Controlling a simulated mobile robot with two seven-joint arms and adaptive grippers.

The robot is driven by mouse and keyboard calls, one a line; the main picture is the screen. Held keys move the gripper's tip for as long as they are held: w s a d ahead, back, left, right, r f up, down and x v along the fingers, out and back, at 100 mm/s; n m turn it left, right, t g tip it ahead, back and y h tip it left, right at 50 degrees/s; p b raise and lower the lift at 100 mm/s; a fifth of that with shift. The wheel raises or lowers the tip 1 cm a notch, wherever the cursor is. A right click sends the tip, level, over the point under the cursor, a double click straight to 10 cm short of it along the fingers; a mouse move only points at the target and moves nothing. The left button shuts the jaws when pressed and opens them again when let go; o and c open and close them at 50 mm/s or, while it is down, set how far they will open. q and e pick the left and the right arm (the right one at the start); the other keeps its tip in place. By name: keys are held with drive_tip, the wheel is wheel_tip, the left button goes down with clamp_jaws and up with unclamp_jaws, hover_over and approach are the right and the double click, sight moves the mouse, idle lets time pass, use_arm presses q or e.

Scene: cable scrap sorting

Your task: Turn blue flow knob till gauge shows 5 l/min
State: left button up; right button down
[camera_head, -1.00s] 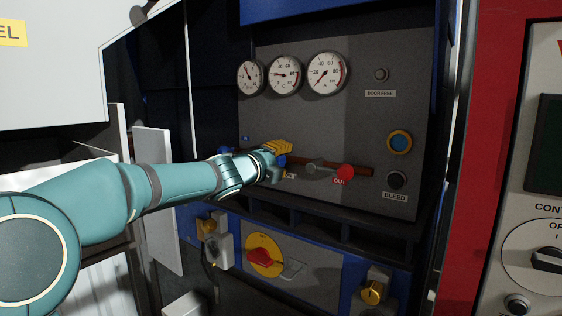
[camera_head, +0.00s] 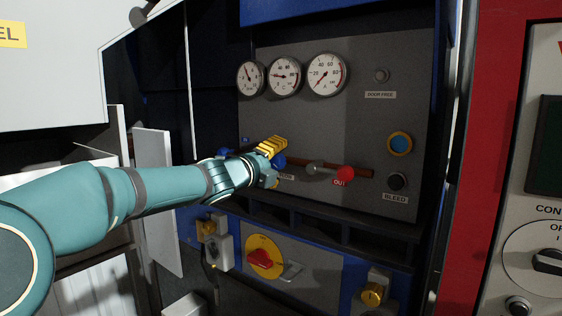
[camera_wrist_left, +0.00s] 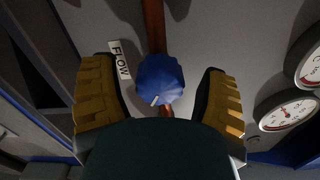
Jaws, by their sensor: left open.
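The blue flow knob (camera_wrist_left: 160,80) sits on a copper-coloured pipe on the grey panel, with a white mark on its rim and a FLOW label (camera_wrist_left: 120,60) beside it. In the head view the knob (camera_head: 279,160) is partly hidden by my left gripper (camera_head: 272,150). In the left wrist view my left gripper (camera_wrist_left: 160,100) is open, its yellow fingers on either side of the knob with gaps to both. Three round gauges, left (camera_head: 250,78), middle (camera_head: 284,76) and right (camera_head: 327,74), sit above; their readings are too small to tell surely. My right gripper is not in view.
A red knob labelled OUT (camera_head: 345,173) sits on the pipe to the right. A black BLEED knob (camera_head: 397,181) and a blue button with a yellow ring (camera_head: 399,144) lie further right. A red-and-yellow rotary switch (camera_head: 263,257) is below the ledge.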

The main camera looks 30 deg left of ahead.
use_arm(q)
drive_tip(key=s, duration=0.9)
drive_tip(key=shift+s+a, duration=0.4)
